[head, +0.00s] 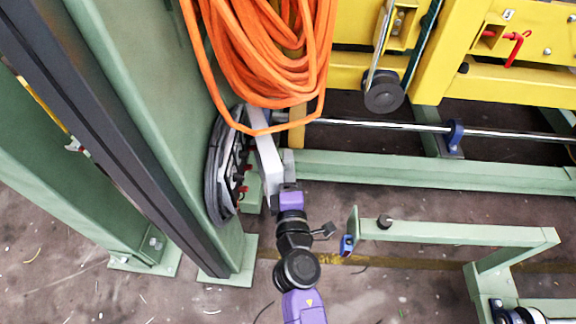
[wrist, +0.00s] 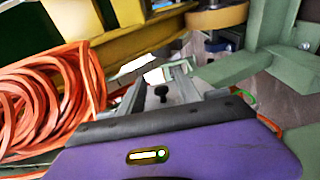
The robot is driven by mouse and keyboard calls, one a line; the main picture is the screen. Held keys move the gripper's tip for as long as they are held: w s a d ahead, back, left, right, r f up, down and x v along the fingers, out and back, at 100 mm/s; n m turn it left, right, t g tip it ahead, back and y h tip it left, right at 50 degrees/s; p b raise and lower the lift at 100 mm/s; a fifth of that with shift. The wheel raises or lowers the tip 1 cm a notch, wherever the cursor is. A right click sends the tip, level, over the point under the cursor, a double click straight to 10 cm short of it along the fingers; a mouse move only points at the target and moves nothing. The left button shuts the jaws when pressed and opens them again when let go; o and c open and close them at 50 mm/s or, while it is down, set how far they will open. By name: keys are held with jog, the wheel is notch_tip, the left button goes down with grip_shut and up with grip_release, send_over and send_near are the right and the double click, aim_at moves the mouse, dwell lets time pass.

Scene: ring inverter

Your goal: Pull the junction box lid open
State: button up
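A narrow light-grey box-like part (head: 267,165), which may be the junction box, stands beside the green column in the head view. My gripper (head: 287,190) is at its lower end; the fingers cannot be made out there, nor whether they touch it. In the wrist view my purple gripper body fills the bottom. Just beyond its black edge is a grey panel (wrist: 180,92) with a small black knob (wrist: 160,92). White pieces lie above the knob; I cannot tell whether they are fingertips. The lid's edge and hinge are not clear.
A large orange cable coil (head: 265,45) hangs right above the grey part, close to my arm; it also shows in the wrist view (wrist: 45,100). A dark round reel (head: 222,165) sits on the column at left. A green rail (head: 460,233) stands at right.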

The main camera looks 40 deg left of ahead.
jog(key=shift+s, duration=0.1)
jog(key=v, duration=0.7)
jog(key=shift+s+d, duration=0.25)
